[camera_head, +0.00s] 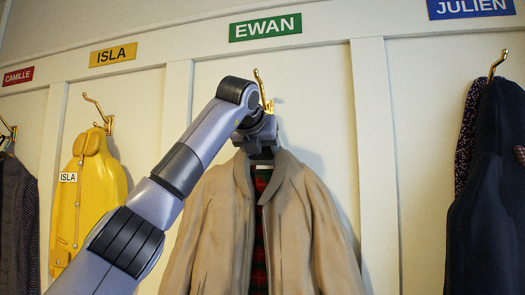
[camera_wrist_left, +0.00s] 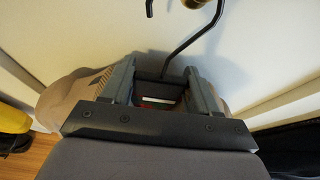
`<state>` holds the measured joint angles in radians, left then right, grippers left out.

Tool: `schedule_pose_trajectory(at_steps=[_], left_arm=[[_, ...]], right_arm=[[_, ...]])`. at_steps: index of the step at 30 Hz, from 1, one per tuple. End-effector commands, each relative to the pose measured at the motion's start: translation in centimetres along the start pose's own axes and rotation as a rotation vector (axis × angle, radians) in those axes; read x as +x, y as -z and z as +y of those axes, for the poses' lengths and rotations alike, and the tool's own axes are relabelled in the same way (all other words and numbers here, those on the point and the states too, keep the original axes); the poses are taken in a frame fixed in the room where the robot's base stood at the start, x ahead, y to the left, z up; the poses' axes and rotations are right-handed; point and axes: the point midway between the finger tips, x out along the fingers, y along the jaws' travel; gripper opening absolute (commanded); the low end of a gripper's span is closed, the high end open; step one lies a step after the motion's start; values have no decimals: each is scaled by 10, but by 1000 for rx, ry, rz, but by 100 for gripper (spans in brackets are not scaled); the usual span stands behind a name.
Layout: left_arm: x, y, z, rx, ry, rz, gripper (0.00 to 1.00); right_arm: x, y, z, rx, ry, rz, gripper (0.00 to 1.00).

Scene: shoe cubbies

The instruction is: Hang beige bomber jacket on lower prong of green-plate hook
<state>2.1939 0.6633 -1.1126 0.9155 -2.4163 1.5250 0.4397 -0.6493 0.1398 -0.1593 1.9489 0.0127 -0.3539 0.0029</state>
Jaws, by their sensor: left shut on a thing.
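The beige bomber jacket (camera_head: 210,225) hangs below my left gripper (camera_head: 262,152), with a plaid lining in its open front. In the left wrist view, a dark bent rod (camera_wrist_left: 190,42) like a hanger's hook rises from between my gripper's fingers (camera_wrist_left: 165,82) and curves around a gold part (camera_wrist_left: 190,3). I cannot tell whether it rests on the prong. My right gripper is out of view.
A yellow jacket (camera_head: 90,200) hangs left under the ISLA plate (camera_head: 113,54). Dark clothes (camera_head: 490,200) hang right under the blue JULIEN plate (camera_head: 472,8). A grey garment (camera_head: 18,220) hangs far left. White upright strips (camera_head: 375,160) divide the bays.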

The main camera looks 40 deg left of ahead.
Motion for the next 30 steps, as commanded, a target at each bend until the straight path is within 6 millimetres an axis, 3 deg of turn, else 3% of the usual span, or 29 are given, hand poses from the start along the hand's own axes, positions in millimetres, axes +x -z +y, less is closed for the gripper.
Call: schedule_pose_trajectory(at_steps=[2,3,5,16,24,30], left_arm=[[-1,-1,0,0,1,-4,0],[-1,-1,0,0,1,-4,69],[-1,-1,0,0,1,-4,89],[-5,1,0,0,1,-1,89],[-48,1,-1,0,3,-6,89],[-69,0,0,-1,2,-3,89]], right_arm=[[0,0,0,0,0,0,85],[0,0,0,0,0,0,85],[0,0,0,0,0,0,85],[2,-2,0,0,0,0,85],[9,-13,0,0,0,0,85],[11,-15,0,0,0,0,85]])
